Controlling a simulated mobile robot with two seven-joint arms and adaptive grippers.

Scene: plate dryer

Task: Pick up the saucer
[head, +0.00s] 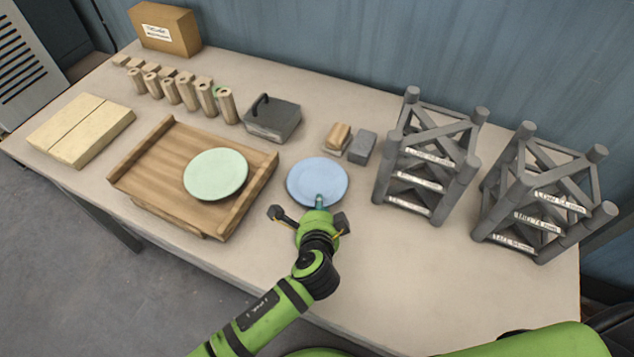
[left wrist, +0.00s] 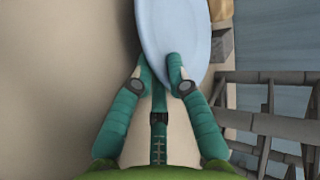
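A round light-blue saucer (head: 317,181) is at the middle of the table in the head view. It also shows at the top of the left wrist view (left wrist: 170,35). My left gripper (head: 320,202) is at its near rim. In the left wrist view, the teal fingers (left wrist: 162,75) are on either side of the rim, one over it and one partly hidden behind it, and look closed on it. Whether the saucer is clear of the table I cannot tell. My right gripper is out of view; only green parts of my body show at lower right.
Left of the saucer, a pale green plate (head: 216,174) lies on a wooden tray (head: 150,160). Behind are a dark handled block (head: 273,118) and small blocks (head: 362,147). Two grey racks (head: 425,160) (head: 540,195) stand at right. The table front is clear.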

